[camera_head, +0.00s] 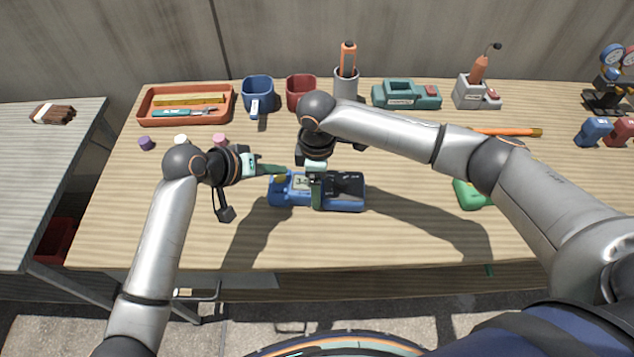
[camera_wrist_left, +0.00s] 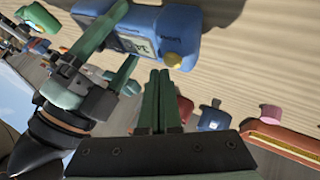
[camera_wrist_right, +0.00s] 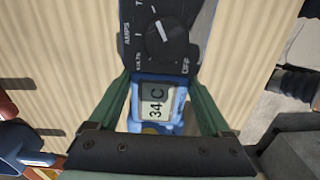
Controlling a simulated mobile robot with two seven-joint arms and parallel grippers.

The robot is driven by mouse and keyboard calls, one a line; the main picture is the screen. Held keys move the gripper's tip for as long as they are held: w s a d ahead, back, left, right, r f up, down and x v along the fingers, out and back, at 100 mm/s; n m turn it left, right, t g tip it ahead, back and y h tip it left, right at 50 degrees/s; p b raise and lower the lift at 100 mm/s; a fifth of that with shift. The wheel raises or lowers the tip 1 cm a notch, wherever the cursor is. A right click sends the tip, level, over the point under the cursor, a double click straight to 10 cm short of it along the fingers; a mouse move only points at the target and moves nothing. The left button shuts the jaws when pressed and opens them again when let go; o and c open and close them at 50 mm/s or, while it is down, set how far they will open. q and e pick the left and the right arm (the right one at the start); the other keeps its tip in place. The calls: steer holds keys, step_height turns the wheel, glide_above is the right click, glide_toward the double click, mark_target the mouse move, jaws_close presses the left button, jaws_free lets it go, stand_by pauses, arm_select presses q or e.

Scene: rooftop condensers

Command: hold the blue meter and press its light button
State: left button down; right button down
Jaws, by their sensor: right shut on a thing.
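The blue meter (camera_head: 345,192) lies on the table, its blue end to the left and its black dial part to the right. My right gripper (camera_head: 316,200) is shut across its middle. In the right wrist view its fingers flank the lit display (camera_wrist_right: 155,101), below the dial (camera_wrist_right: 160,38). A yellow button (camera_wrist_left: 172,60) stands out from the blue end in the left wrist view. My left gripper (camera_head: 283,172) is shut and empty, its tips (camera_wrist_left: 159,74) close to that button. I cannot tell whether they touch.
A green object (camera_head: 468,194) lies right of the meter. The table's front is clear.

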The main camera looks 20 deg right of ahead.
mark_target(276, 180)
arm_select(q)
steer(key=shift+f, duration=0.15)
arm_select(e)
steer(key=shift+s+f, duration=0.2)
steer(key=shift+f, duration=0.05)
arm_select(q)
steer(key=shift+f, duration=0.35)
stand_by(0.5)
steer(key=shift+r, duration=0.45)
steer(key=shift+r, duration=3.05)
